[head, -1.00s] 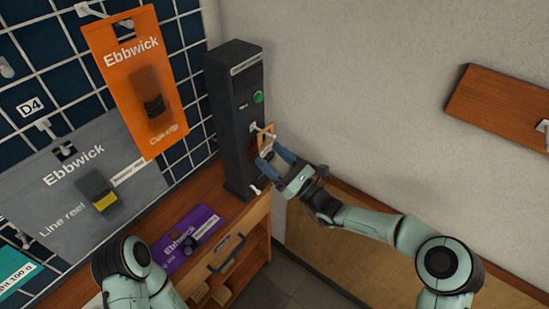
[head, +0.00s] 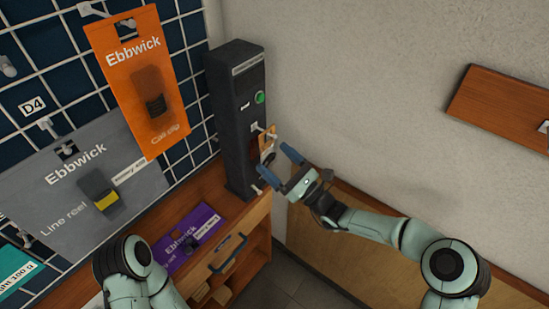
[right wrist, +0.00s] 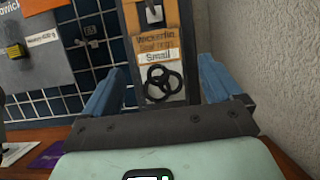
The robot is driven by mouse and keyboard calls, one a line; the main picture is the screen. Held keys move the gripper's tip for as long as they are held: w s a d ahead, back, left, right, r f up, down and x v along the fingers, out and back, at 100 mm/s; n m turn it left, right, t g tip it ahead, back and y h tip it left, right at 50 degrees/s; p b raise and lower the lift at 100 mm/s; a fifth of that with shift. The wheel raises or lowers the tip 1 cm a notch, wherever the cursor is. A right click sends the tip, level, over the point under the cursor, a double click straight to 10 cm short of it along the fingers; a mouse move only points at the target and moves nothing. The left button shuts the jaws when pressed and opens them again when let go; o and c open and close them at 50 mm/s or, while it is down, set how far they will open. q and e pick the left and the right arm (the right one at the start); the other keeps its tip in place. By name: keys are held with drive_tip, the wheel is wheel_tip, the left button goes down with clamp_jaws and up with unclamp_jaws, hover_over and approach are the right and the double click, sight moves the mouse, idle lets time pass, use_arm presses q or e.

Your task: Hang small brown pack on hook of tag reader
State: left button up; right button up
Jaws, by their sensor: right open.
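The small brown pack (head: 268,139) hangs at the pale hook (head: 257,128) on the front of the dark tag reader (head: 232,120). In the right wrist view the pack (right wrist: 158,48) is upright, reads "Small" and shows black rings through a window; the white hook (right wrist: 154,13) is at its top. My right gripper (head: 277,161) is open and empty, in front of the pack and apart from it. Its blue fingers (right wrist: 162,90) stand either side of the pack in the wrist view. My left arm shows at lower left; its gripper is out of view.
An orange Ebbwick pack (head: 116,85) and a grey line reel pack (head: 60,190) hang on the blue grid wall at left. A purple pack (head: 202,226) lies on the wooden bench. A wooden shelf (head: 505,108) is on the right wall. Space right of the reader is free.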

drive_tip(key=v, duration=1.2)
drive_tip(key=s+a+f+n+g+h+p, duration=0.2)
drive_tip(key=s+a+f+n+g+h, duration=0.15)
drive_tip(key=s+f+g, duration=0.5)
drive_tip(key=s+a+f+n+g+h+p, duration=0.25)
drive_tip(key=s+f+n+g, duration=0.25)
drive_tip(key=s+f, duration=0.55)
drive_tip(key=s+d+f+n+h+p, duration=0.6)
drive_tip(key=s+d+f+n+h, duration=0.2)
drive_tip(key=s+d+f+n, duration=0.2)
drive_tip(key=s+n, duration=0.2)
drive_tip(key=s, duration=0.1)
drive_tip(key=shift+d+n+g+h, duration=0.3)
drive_tip(key=shift+n+g, duration=0.05)
drive_tip(key=shift+s, duration=0.15)
